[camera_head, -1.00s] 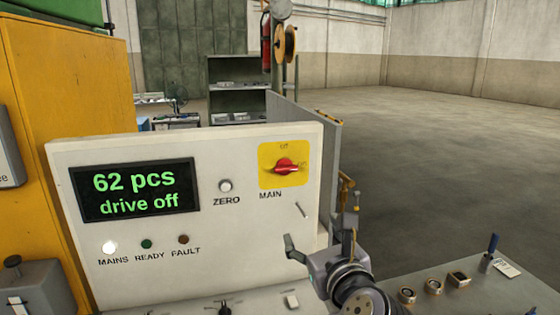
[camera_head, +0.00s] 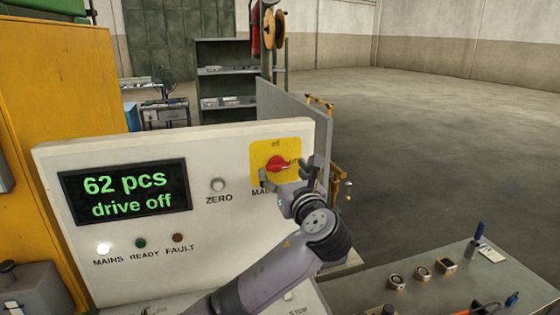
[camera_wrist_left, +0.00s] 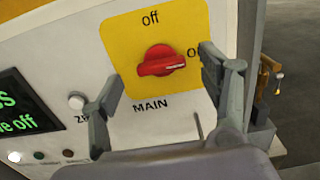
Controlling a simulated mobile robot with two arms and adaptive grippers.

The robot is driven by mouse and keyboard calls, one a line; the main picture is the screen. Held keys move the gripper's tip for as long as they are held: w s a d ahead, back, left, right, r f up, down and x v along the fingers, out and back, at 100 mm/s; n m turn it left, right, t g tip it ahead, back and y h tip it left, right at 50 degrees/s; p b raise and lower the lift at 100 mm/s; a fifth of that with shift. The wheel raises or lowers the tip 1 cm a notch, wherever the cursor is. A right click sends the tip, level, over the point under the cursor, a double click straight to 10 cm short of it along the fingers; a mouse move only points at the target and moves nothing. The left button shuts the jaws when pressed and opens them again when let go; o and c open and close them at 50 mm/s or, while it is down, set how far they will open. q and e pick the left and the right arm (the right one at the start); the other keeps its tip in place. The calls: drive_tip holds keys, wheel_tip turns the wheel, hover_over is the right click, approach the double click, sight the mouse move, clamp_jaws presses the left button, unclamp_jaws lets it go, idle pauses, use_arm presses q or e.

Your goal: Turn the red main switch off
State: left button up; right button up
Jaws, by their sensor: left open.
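The red main switch (camera_head: 278,163) sits on a yellow plate (camera_head: 262,152) at the upper right of the white control panel. In the left wrist view the red knob (camera_wrist_left: 160,62) lies nearly level, its white mark pointing right toward the partly hidden "on" label; "off" is printed above it. My left gripper (camera_head: 289,173) is in front of the plate's lower part, just below and right of the knob. In the left wrist view its open fingers (camera_wrist_left: 162,82) stand on either side of the knob, apart from it. My right gripper is out of view.
The panel's display (camera_head: 125,193) reads "62 pcs" and "drive off". A ZERO button (camera_head: 218,185) is left of the switch, and the MAINS lamp (camera_head: 103,248) is lit white. A grey table (camera_head: 440,290) with small metal parts stands at lower right.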

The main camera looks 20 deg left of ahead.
sight(279, 166)
use_arm(q)
drive_tip(key=shift+x, duration=1.2)
drive_tip(key=shift+w+a+p, duration=0.3)
drive_tip(key=shift+w, duration=0.05)
drive_tip(key=shift+c, duration=1.3)
drive_tip(key=c, duration=0.9)
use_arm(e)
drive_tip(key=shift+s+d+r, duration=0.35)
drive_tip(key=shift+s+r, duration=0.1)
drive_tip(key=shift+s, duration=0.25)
